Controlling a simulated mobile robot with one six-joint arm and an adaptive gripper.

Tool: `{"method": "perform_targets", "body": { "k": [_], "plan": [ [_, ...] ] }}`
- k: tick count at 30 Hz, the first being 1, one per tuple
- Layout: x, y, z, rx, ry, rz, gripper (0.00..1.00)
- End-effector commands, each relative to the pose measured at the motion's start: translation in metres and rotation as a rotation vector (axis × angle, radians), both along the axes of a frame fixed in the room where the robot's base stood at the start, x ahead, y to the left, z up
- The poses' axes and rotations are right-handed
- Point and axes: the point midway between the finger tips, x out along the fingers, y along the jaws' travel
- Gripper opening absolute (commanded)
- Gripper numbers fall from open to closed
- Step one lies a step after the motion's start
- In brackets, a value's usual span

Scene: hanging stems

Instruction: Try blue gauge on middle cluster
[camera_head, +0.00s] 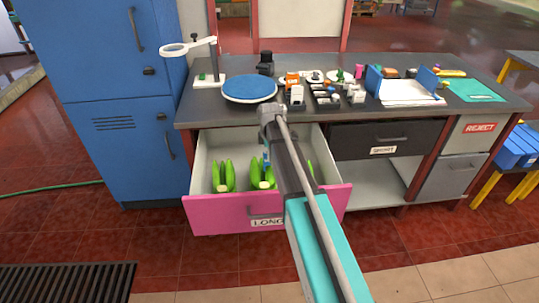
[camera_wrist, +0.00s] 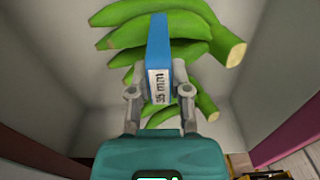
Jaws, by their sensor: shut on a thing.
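My gripper (camera_wrist: 159,90) is shut on the blue gauge (camera_wrist: 157,45), a flat bar with a white label reading what looks like "35 mm" or "55 mm". In the wrist view the gauge lies over a green banana-like cluster (camera_wrist: 190,22); whether it touches cannot be told. In the head view three green clusters sit in the open pink drawer: left (camera_head: 222,176), middle (camera_head: 262,174) and right (camera_head: 309,167), the last partly hidden by my arm. A bit of the blue gauge (camera_head: 266,158) shows by the middle cluster; my fingertips are hidden there.
The drawer (camera_head: 225,215) is labelled "LONG". Its walls stand close around the clusters. The workbench (camera_head: 230,116) above holds a blue round turntable (camera_head: 250,88), a magnifier (camera_head: 190,47) and many small items. A drawer labelled "SHORT" (camera_head: 350,140) is shut. A blue cabinet (camera_head: 115,90) stands left.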

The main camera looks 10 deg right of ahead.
Motion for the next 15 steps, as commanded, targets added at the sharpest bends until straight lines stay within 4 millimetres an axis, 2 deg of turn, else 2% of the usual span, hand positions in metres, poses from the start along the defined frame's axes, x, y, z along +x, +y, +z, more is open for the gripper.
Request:
{"method": "perform_targets", "body": {
  "k": [15],
  "plan": [
    [0.0,0.0,-0.0056,0.0,0.0,0.0,0.0]
  ]
}}
